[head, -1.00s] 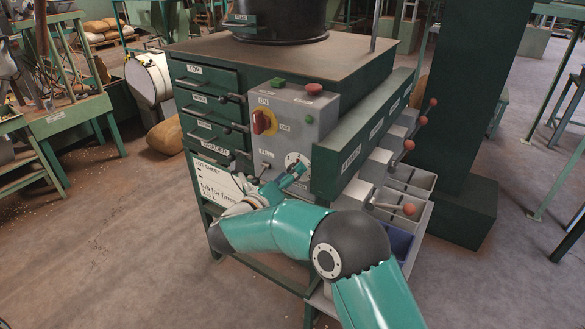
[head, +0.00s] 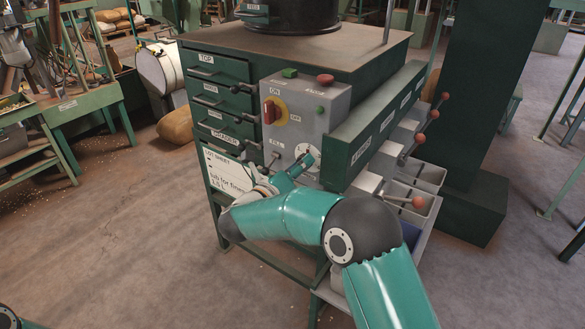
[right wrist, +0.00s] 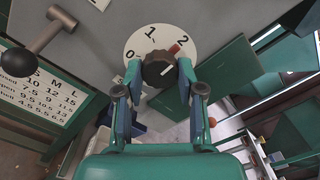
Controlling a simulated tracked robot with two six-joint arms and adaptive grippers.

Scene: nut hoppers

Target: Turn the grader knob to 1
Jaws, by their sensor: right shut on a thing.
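The grader knob (right wrist: 158,69) is a dark round knob on a white dial (right wrist: 135,45) marked 0, 1 and 2. A red mark (right wrist: 175,48) shows at the knob's upper right, between 1 and 2 and closer to 2. My right gripper (right wrist: 159,78) is shut on the knob, one finger on each side. In the head view the dial (head: 307,153) is low on the grey control panel (head: 335,103), partly hidden by my right gripper (head: 296,170). My left gripper is out of view.
A lever with a dark ball (right wrist: 60,15) sticks out left of the dial. A red-and-yellow switch (head: 272,112) is above it on the panel. A green ledge (head: 375,125) juts out at the right, with ball-ended levers (head: 418,202) beyond.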

